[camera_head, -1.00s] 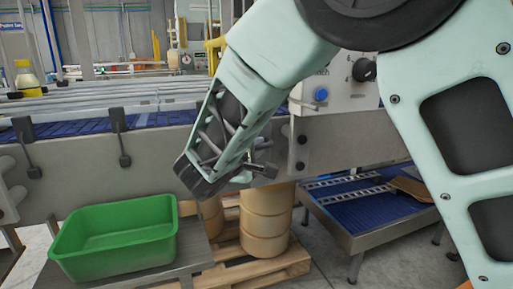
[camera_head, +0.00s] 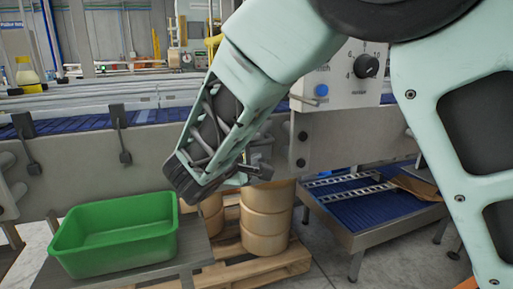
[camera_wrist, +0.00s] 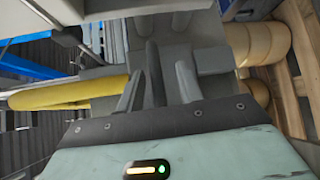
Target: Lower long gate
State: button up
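My gripper (camera_wrist: 157,88) shows in the wrist view as dark grey fingers reaching up from the wrist; the gap between them is hard to make out. A yellow bar (camera_wrist: 68,93) comes in from the left and ends close beside the fingers; I cannot tell whether they touch. Grey metal parts lie just beyond the fingertips. In the head view my arm hangs in front of the grey conveyor side (camera_head: 75,165), and my fingers are mostly hidden behind my wrist. I cannot pick out the long gate with certainty in either view.
A green bin (camera_head: 115,243) stands on a low metal table at lower left. A wooden pallet (camera_head: 268,268) with tan rolls (camera_head: 266,222) is below the conveyor. A control panel (camera_head: 345,75) with a black knob and blue button is behind my arm. A low blue conveyor (camera_head: 365,209) is at right.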

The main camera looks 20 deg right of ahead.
jog(key=b+v, duration=0.1)
jog(key=v, duration=1.4)
jog(key=shift+b, duration=0.35)
jog(key=shift+s, duration=0.1)
jog(key=s+d+f+g+y+p, duration=0.1)
jog(key=s+d+f+g+y, duration=0.15)
jog(key=d+f+g, duration=0.2)
jog(key=s+f+m+g+y+p, duration=0.1)
jog(key=s+f+g+y, duration=0.1)
jog(key=s, duration=0.4)
jog(key=s+f+m+g+y+p, duration=0.1)
jog(key=s+f+g+y, duration=0.1)
jog(key=s, duration=0.4)
jog(key=s+d+f+m+g+y, duration=0.1)
jog(key=s+f+g+y, duration=0.2)
jog(key=s+y, duration=0.3)
jog(key=shift+s+p, duration=0.4)
jog(key=shift+d+f, duration=0.15)
jog(key=shift+d, duration=0.05)
dwell(0.5)
